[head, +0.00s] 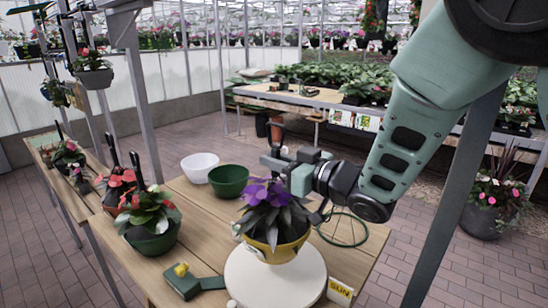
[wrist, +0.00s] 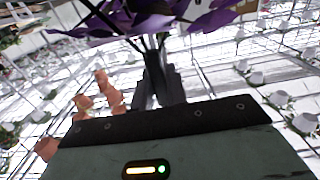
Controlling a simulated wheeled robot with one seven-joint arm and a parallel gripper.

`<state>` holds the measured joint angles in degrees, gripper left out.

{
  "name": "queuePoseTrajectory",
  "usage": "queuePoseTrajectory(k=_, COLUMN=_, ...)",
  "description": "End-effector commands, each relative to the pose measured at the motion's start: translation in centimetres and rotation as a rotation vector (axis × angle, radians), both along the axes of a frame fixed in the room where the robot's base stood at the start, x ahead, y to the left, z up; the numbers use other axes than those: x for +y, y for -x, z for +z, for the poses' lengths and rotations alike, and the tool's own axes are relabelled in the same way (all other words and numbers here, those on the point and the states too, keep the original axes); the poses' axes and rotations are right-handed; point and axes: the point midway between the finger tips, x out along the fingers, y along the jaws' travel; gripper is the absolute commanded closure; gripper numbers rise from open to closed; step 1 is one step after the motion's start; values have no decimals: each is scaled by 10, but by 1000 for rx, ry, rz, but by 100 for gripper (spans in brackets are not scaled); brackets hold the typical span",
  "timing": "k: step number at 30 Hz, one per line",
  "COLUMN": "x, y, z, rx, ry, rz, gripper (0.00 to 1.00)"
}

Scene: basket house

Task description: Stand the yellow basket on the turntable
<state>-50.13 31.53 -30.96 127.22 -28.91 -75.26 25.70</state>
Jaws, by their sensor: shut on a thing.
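The yellow basket (head: 278,251) holds dark leaves and purple flowers (head: 265,192). It looks upright in the head view, over the back part of the round white turntable (head: 290,288). I cannot tell whether its base touches the disc. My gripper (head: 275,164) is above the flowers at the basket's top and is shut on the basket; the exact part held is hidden. In the wrist view, my dark fingers (wrist: 160,88) meet just below the purple petals (wrist: 170,20); the yellow basket itself does not show there.
On the wooden table are a white bowl (head: 199,166), a green bowl (head: 228,180), a green ring (head: 343,230), a SUN card (head: 340,291) and a green device with a yellow knob (head: 186,281). Metal posts flank the table.

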Motion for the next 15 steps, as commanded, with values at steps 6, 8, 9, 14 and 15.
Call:
queuePoseTrajectory(k=6, x=0, y=-1, z=-18, rx=-7, ry=-4, rz=1, gripper=100)
queuePoseTrajectory(k=8, x=0, y=-1, z=-21, rx=-7, ry=-6, rz=1, gripper=100)
queuePoseTrajectory(k=9, x=0, y=-1, z=-23, rx=-6, ry=-5, rz=1, gripper=100)
queuePoseTrajectory(k=14, x=0, y=0, z=-40, rx=-5, ry=-2, rz=1, gripper=100)
queuePoseTrajectory(k=15, x=1, y=0, z=-45, rx=-5, ry=-2, rz=2, gripper=100)
